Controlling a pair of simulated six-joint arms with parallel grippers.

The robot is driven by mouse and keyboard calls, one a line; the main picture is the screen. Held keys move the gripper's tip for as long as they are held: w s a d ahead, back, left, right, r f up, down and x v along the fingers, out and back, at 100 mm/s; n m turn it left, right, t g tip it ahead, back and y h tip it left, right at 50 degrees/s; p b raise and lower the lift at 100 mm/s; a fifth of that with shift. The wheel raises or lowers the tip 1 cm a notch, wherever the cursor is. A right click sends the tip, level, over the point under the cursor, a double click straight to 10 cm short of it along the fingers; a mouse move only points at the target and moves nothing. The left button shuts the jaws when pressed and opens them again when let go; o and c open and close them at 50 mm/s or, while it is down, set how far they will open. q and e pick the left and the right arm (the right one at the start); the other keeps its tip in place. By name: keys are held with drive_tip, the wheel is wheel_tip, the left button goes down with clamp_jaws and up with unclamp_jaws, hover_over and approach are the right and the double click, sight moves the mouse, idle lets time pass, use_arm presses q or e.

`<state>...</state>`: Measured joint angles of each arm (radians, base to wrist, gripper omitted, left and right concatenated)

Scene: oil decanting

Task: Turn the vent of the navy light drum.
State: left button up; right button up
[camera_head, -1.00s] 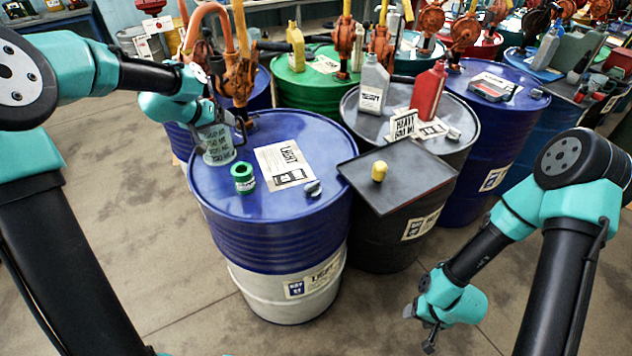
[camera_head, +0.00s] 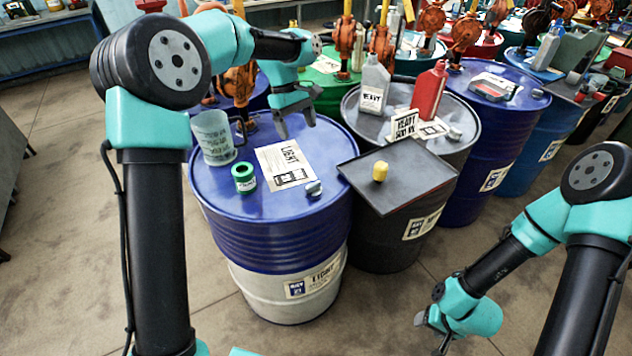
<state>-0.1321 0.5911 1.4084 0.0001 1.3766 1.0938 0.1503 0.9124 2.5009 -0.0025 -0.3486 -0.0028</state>
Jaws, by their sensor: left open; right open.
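The navy light drum (camera_head: 275,245) stands in front, with a pale grey lower band and a "LIGHT" label. A small grey fitting, which looks like its vent (camera_head: 314,188), sits near the front right of the lid. My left gripper (camera_head: 296,128) is open and empty above the far part of the lid, beyond the paper label (camera_head: 284,166), apart from the vent. My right gripper (camera_head: 436,332) is open and empty, low over the floor at the lower right.
A translucent jug (camera_head: 213,139) stands at the lid's left edge. A green cap-like can (camera_head: 244,178) stands in front of it. A dark tray (camera_head: 425,180) with a yellow piece (camera_head: 380,171) adjoins the drum's right side. An orange pump (camera_head: 236,88) rises behind.

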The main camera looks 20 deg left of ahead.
sight(313, 183)
idle(0.3)
use_arm(q)
drive_tip(key=x, duration=1.7)
drive_tip(key=shift+s+f, duration=0.1)
drive_tip(key=shift+f, duration=0.1)
drive_tip(key=c, duration=0.9)
